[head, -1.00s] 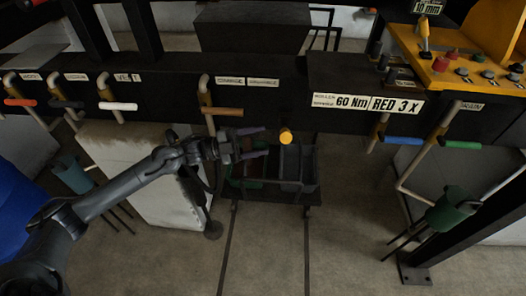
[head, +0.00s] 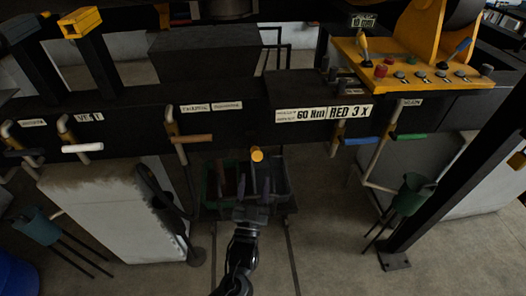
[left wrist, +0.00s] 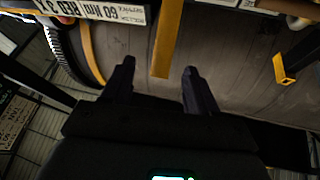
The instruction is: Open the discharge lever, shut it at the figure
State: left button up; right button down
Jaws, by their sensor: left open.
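A sign reading "60 Nm RED 3 X" (head: 323,113) is on the black beam; it also shows upside down in the left wrist view (left wrist: 105,10). A yellow round-ended piece (head: 257,154) sticks out below the beam, left of the sign; I cannot tell whether it is the discharge lever. A brown-handled lever (head: 192,138) hangs further left, under two small labels too blurred to read surely. My left gripper (head: 252,184) is open and empty, just below the yellow end. In the left wrist view, a yellow bar (left wrist: 166,40) shows beyond and between its open fingers (left wrist: 158,88).
Other levers have white (head: 82,148), blue (head: 357,140) and green (head: 412,136) handles. Dark bins (head: 276,178) stand beneath the beam, behind my gripper. A yellow control panel (head: 410,70) is at upper right. A pale block (head: 105,210) stands left; a black post (head: 455,165) slants at right.

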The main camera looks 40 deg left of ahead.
aim_at(256, 152)
pick_arm(q)
jog(key=shift+n+g+y, duration=0.5)
jog(key=shift+n+g, duration=0.1)
jog(key=shift+g, duration=0.1)
jog(key=x, duration=1)
jog(key=shift+a+p, duration=0.15)
jog(key=shift+p, duration=0.2)
grip_shut()
